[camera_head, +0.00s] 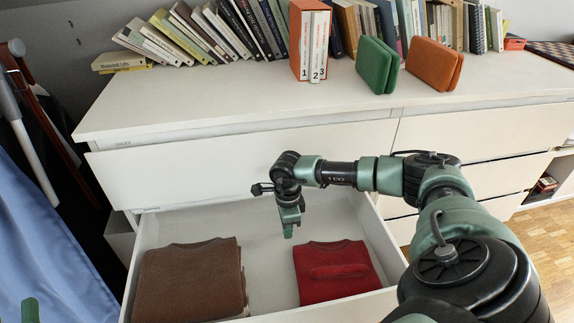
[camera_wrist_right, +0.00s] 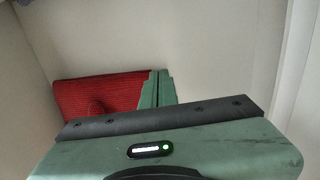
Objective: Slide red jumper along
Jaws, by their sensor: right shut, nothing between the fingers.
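A folded red jumper (camera_head: 335,271) lies flat in the right part of the open drawer (camera_head: 262,212). It also shows in the right wrist view (camera_wrist_right: 98,98), partly hidden behind my gripper. My right gripper (camera_head: 288,232) points down into the drawer, just left of and behind the jumper's far left corner. Its fingers (camera_wrist_right: 160,88) are shut with nothing between them. In the head view it appears apart from the jumper; I cannot tell its exact height. A bit of green at the lower left edge may be my left gripper (camera_head: 30,310), mostly cut off.
A folded brown jumper (camera_head: 190,281) fills the drawer's left part, with bare drawer floor between the two jumpers. The closed drawer front (camera_head: 200,174) is above. Books (camera_head: 260,28), a green case (camera_head: 377,65) and an orange case (camera_head: 434,64) stand on the dresser top.

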